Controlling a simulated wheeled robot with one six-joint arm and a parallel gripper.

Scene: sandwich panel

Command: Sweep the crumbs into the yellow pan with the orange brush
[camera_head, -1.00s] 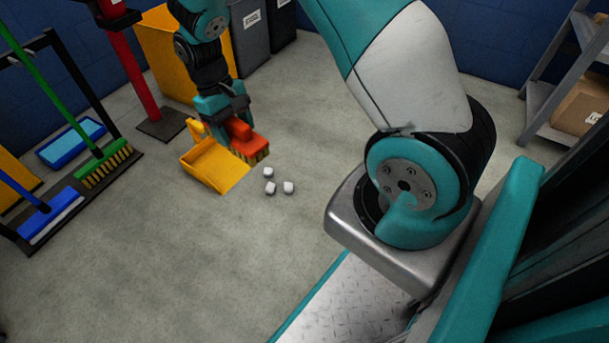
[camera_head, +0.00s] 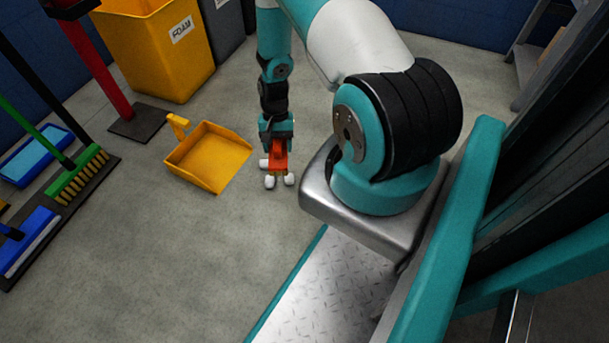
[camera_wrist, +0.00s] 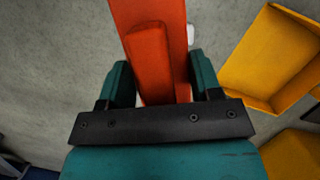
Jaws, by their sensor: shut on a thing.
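My gripper (camera_head: 277,142) is shut on the orange brush (camera_head: 278,157), seen large between the two fingers in the wrist view (camera_wrist: 150,50). The brush is low over the floor, right among the white crumbs (camera_head: 269,181). Several crumbs show around its head; whether the bristles touch them or the floor cannot be told. The yellow pan (camera_head: 208,157) lies on the floor to the left of the brush, with clear floor between them. No crumbs are seen in the pan. It also shows in the wrist view (camera_wrist: 275,58) at the right, with one crumb (camera_wrist: 190,35) beside the brush.
A large yellow bin (camera_head: 150,50) labelled FOAM stands behind the pan. A red post on a dark base (camera_head: 137,124) is at left. Green (camera_head: 82,172) and blue (camera_head: 30,240) brooms stand at the far left. Floor in front of the pan is clear.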

